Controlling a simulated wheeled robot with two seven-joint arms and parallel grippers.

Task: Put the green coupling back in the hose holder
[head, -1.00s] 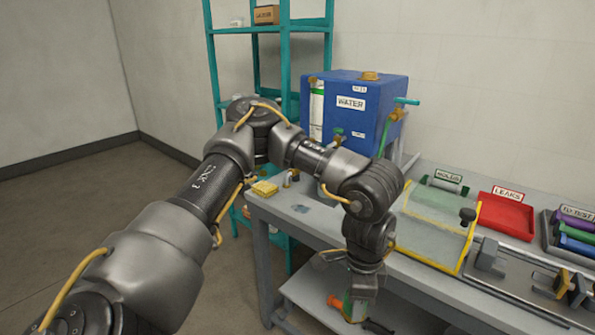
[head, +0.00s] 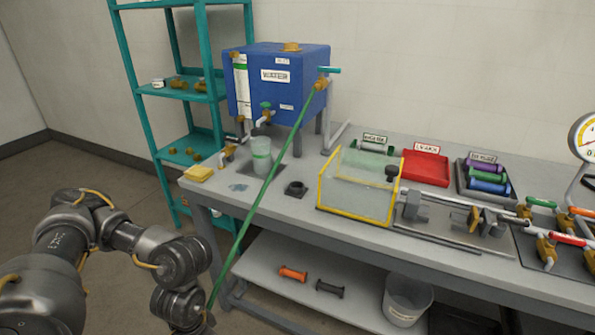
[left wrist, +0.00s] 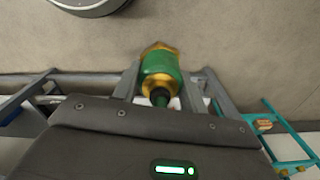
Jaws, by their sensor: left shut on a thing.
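My left gripper (head: 190,328) is at the bottom edge of the head view, below and in front of the bench, its fingers mostly cut off. In the left wrist view the green coupling (left wrist: 160,72) with its brass end sits between the two grey fingers, held off the bench. A green hose (head: 252,205) runs taut from the brass fitting on the blue water tank (head: 290,100) down to this gripper. A small black ring-shaped piece (head: 296,189) on the bench may be the hose holder; I cannot tell for certain. My right gripper is not in view.
The bench (head: 252,203) carries a yellow sponge (head: 199,174), a cup (head: 261,155), a yellow-edged clear box (head: 357,190) and a red tray (head: 426,168). An orange piece (head: 293,273) and a black piece lie on the lower shelf. A teal rack (head: 137,100) stands behind.

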